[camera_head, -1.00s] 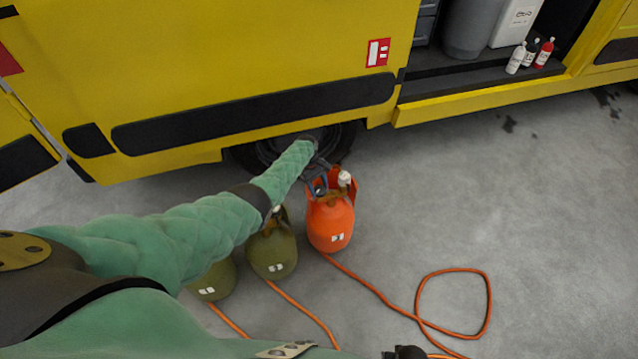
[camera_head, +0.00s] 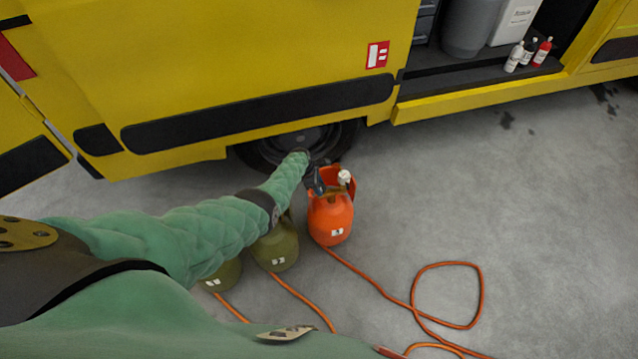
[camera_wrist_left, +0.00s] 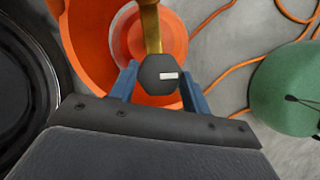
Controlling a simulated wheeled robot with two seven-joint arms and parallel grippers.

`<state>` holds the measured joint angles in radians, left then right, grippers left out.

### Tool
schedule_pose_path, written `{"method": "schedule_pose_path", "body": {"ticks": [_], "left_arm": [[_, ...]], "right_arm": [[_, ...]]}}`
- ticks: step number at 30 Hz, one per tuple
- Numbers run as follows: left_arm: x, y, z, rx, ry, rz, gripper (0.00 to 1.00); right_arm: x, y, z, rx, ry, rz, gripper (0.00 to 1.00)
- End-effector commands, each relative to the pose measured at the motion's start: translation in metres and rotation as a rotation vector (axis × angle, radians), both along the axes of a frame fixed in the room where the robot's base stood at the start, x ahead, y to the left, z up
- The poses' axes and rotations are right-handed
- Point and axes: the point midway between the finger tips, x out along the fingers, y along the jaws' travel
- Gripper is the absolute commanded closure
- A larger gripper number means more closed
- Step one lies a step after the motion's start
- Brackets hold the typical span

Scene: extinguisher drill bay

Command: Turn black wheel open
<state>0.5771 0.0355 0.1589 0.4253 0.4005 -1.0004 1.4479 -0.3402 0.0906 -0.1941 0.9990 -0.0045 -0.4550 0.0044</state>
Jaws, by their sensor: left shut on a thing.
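The black wheel (camera_wrist_left: 158,73) is a small faceted knob with a white label on a brass valve stem (camera_wrist_left: 150,28). It tops the orange cylinder (camera_head: 330,222), which stands upright on the floor with a collar around its valve. My left gripper (camera_wrist_left: 160,68) is shut on the black wheel, with one blue finger on each side of it. In the head view my left gripper (camera_head: 317,182) is at the cylinder's top and the wheel is hard to make out there. A white knob (camera_head: 344,177) also sits at the cylinder's top. My right gripper is not in view.
Olive cylinders (camera_head: 275,248) stand left of the orange one, partly under my left arm. Orange hoses (camera_head: 375,282) run across the grey floor. A yellow vehicle (camera_head: 250,60) with a dark tyre (camera_head: 345,140) is close behind. Floor to the right is mostly clear.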

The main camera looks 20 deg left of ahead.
Motion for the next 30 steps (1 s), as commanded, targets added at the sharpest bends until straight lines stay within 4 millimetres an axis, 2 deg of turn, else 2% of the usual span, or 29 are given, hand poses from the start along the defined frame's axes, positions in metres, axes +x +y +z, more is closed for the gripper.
{"method": "schedule_pose_path", "body": {"ticks": [1,9,22,23,26,30], "left_arm": [[0.003,0.002,0.004,0.001,-0.005,0.022,0.75],[0.002,0.002,0.003,0.002,-0.005,0.087,0.75],[0.002,0.003,0.002,0.002,-0.004,0.096,0.75],[0.002,0.003,0.002,0.003,-0.004,0.096,0.51],[0.002,0.003,0.002,0.002,-0.003,0.096,0.31],[0.001,0.001,0.001,0.002,-0.003,0.094,0.31]], "right_arm": [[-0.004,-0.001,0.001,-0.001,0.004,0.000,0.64],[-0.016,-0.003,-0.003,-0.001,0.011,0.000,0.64],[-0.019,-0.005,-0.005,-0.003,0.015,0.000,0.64],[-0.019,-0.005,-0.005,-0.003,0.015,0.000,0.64],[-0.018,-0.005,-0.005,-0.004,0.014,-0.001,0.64],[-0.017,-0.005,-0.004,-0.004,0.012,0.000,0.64]]}}
